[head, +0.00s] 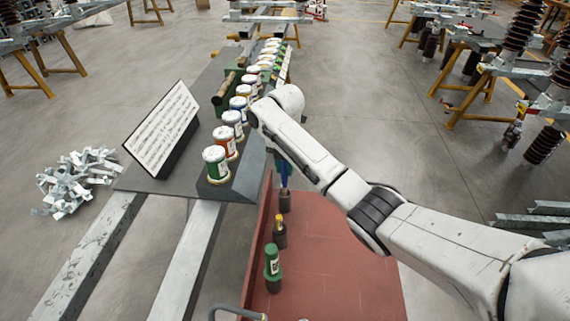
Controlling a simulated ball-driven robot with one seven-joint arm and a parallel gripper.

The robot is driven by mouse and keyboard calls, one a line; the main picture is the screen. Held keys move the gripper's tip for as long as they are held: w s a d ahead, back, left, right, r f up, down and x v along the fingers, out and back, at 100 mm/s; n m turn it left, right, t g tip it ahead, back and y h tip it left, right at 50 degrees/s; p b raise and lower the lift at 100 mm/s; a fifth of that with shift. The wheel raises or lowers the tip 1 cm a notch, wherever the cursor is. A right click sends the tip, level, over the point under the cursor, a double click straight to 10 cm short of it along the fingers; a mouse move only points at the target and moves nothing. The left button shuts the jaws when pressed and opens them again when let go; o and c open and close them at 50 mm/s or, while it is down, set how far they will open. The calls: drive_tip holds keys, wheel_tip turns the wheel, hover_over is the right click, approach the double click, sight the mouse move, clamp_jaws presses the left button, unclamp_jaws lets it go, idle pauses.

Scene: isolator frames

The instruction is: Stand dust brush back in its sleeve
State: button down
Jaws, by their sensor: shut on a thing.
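My gripper is hidden behind my own white arm, so its jaws and anything in them do not show. A row of dark sleeves stands on a red surface (335,245) beneath the arm. A blue-handled tool (285,174) shows just below the arm, above or in the farthest visible sleeve (285,201); I cannot tell whether it is held. A yellow-topped tool (279,221) stands in the middle sleeve (280,239). A green tool (271,260) stands in the nearest sleeve (273,284). I cannot tell which tool is the dust brush.
A dark bench (150,178) at left bears a row of white-capped jars (216,165) and a tilted printed board (163,130). A pile of metal brackets (78,182) lies on the floor at left. Grey beams (85,255) run below the bench.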

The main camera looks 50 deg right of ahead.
sight(285, 180)
drive_tip(key=shift+f+b, duration=1.8)
drive_tip(key=shift+f, duration=1.4)
drive_tip(key=c, duration=0.9)
unclamp_jaws()
drive_tip(key=shift+r, duration=0.1)
wheel_tip(285, 180, up, 11)
drive_tip(key=shift+f+p, duration=0.15)
drive_tip(key=shift+p, duration=0.25)
drive_tip(key=shift+d, duration=0.1)
